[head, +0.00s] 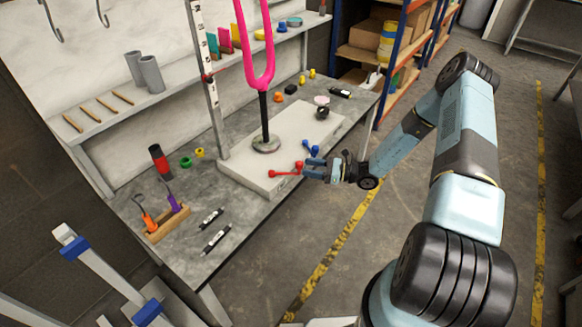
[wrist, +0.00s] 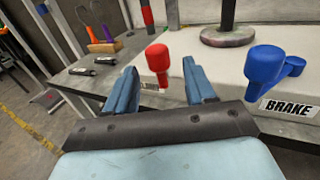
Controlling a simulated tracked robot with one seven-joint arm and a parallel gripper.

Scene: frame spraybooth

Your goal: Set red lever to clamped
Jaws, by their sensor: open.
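The red lever (head: 286,173) is on the front side of a pale block (head: 239,173) on the workbench, left of a blue lever (head: 311,149). In the wrist view the red lever's knob (wrist: 157,58) stands up between and beyond my gripper's fingertips. My gripper (head: 316,168) is open, with its two blue fingers (wrist: 161,88) apart on either side of the red lever. I cannot tell whether they touch it. The label below the red lever is mostly hidden. The blue lever (wrist: 266,66) is right of my gripper, above a label reading BRAKE (wrist: 291,107).
A pink fork (head: 261,50) stands on a dark post on the block. Two black marked items (head: 216,239) and a wooden rack of tools (head: 168,222) lie on the bench at left. Blue-framed shelving (head: 384,60) stands behind. The floor in front of the bench is clear.

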